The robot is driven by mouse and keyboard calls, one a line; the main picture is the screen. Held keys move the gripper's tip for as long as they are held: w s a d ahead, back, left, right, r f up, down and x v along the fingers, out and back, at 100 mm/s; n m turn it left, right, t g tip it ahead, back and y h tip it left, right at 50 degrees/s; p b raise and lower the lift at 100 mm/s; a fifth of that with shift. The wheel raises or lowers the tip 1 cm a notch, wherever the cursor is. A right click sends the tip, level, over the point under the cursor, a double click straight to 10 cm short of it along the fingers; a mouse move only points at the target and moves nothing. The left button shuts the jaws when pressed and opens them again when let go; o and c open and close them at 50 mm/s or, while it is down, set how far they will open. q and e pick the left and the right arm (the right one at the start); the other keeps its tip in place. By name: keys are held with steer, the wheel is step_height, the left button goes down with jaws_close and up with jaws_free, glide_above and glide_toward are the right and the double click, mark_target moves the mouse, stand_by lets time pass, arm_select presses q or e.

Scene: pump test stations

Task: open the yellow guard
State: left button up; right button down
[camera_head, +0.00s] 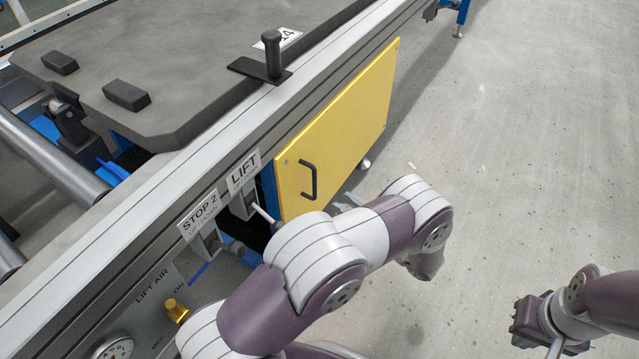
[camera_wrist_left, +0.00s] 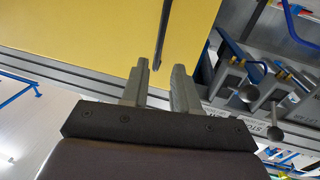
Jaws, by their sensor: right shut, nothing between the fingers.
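The yellow guard (camera_head: 340,130) is a flat panel on the side of the grey conveyor frame, and it looks closed. Its dark bar handle (camera_head: 309,180) is near its left end in the head view. In the left wrist view the guard (camera_wrist_left: 75,35) fills the upper left, and the handle (camera_wrist_left: 163,32) points down towards the gap between my fingers. My left gripper (camera_wrist_left: 160,82) is open in front of the handle; contact cannot be told. Its fingers are not clear in the head view, behind my arm. My right gripper (camera_head: 554,346) is shut and empty at lower right.
The LIFT lever (camera_head: 262,212) and STOP 2 lever (camera_head: 222,246) stick out left of the guard, close to my left arm. A brass fitting (camera_head: 175,310) and a gauge (camera_head: 115,348) are at lower left. The floor (camera_head: 520,150) to the right is clear.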

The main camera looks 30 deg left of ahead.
mark_target(315, 196)
arm_select(q)
steer(key=b+x, duration=0.4)
steer(key=x, duration=0.6)
steer(key=shift+a+f, duration=0.2)
steer(key=shift+a, duration=0.15)
jaws_close()
